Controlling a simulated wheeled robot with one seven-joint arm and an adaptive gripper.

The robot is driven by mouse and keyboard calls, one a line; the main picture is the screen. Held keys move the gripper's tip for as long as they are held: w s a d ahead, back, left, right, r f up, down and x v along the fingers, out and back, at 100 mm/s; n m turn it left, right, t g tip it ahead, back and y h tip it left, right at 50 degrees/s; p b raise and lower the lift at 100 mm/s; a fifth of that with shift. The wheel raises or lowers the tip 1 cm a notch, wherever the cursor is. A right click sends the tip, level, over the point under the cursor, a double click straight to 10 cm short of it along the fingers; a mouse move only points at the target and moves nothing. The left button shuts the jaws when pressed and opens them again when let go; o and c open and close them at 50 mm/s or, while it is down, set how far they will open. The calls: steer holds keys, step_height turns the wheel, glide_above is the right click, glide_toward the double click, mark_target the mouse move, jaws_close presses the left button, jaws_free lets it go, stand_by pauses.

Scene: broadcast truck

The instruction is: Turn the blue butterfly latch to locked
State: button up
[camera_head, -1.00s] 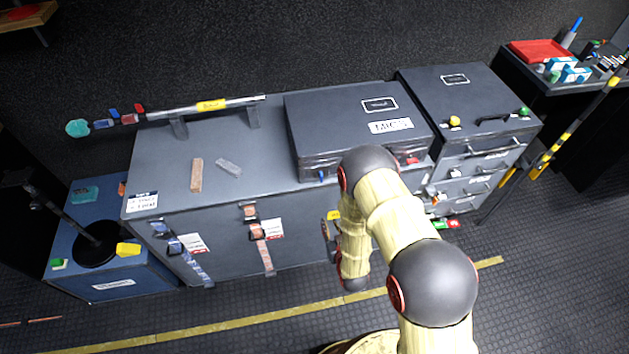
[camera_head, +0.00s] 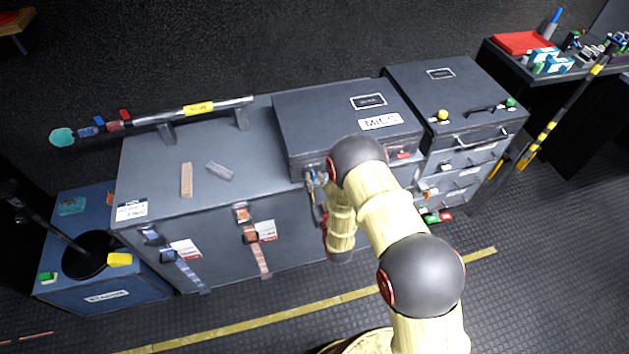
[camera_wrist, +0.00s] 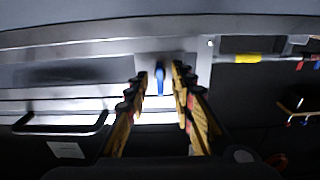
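The blue butterfly latch (camera_wrist: 160,80) shows in the wrist view as a narrow upright blue tab on a grey metal plate. It sits on the front of the dark grey MICS case (camera_head: 345,120). My gripper (camera_wrist: 160,70) is open, with one finger on each side of the latch and a visible gap to each. In the head view my gripper (camera_head: 314,183) is at the lower left front of the MICS case, and it largely hides the latch there.
The MICS case stands on a long grey trunk (camera_head: 150,170) with strap latches on its front. A bar with a yellow band (camera_head: 198,108) and two small blocks are on the trunk top. A grey drawer unit (camera_head: 430,80) stands to the right. A black handle (camera_wrist: 60,125) shows left in the wrist view.

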steer(key=shift+w+a, duration=0.1)
steer(key=shift+w, duration=0.15)
steer(key=shift+c, duration=0.6)
jaws_close()
steer(key=shift+r, duration=0.1)
